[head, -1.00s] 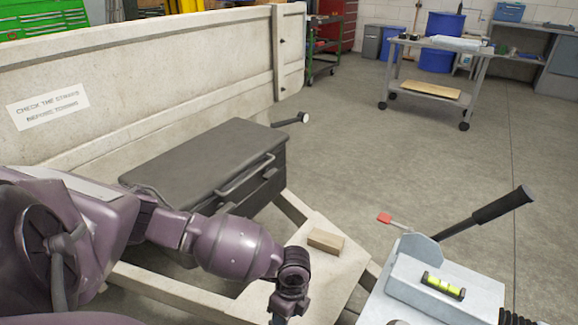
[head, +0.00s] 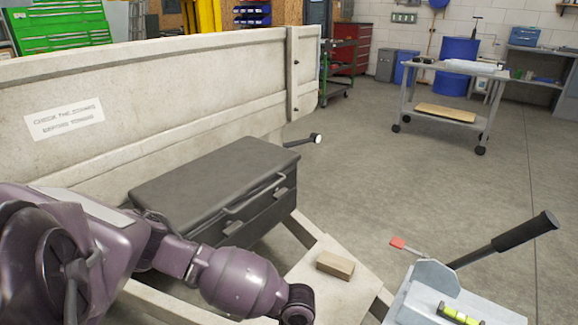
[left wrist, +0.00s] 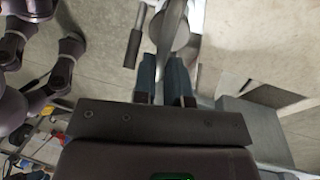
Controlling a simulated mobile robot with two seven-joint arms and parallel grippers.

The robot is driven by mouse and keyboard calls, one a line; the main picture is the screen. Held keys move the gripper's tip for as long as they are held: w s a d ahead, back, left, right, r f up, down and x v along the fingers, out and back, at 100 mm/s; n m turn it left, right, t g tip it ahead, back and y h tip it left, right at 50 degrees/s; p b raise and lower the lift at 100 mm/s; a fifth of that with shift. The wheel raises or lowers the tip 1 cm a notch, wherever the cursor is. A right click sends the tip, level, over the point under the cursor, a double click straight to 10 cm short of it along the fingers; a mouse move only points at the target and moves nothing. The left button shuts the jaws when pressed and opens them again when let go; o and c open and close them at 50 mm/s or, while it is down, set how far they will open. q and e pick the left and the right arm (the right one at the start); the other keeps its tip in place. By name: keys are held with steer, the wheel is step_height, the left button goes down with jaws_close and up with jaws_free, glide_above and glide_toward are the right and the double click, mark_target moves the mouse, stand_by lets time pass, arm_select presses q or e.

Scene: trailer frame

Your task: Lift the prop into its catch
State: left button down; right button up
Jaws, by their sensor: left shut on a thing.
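In the left wrist view my left gripper (left wrist: 164,68) is shut on a grey metal piece, which I take to be the prop (left wrist: 168,48). The piece runs up the picture from between the two bluish fingers, with a rounded grey part beside it. In the head view my left arm reaches down past the bottom edge, so the gripper and the held piece are out of that picture. I cannot pick out the catch for certain. My right gripper shows in neither view.
The trailer side board (head: 180,85) stands at left, with a black toolbox (head: 215,190) beside it. A wooden block (head: 335,265) lies on a pale board. A black-gripped lever (head: 515,238), a red-tipped lever (head: 398,243) and a spirit level (head: 459,315) are at right. Open floor lies beyond.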

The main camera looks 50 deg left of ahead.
arm_select(q)
steer(key=shift+w+r+p, duration=0.25)
steer(key=shift+r+p, duration=0.6)
steer(key=shift+r, duration=0.4)
step_height(320, 180, up, 12)
steer(key=p, duration=0.7)
steer(key=shift+s, duration=0.15)
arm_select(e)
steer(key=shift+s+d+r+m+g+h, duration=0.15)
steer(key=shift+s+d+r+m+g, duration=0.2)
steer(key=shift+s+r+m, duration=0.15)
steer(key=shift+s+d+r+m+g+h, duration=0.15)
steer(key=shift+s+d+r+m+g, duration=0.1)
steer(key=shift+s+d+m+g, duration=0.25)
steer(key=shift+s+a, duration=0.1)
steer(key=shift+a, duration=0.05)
arm_select(q)
steer(key=c, duration=1.3)
jaws_free()
steer(key=shift+r, duration=0.1)
steer(key=shift+o, duration=0.7)
steer(key=shift+s, duration=0.1)
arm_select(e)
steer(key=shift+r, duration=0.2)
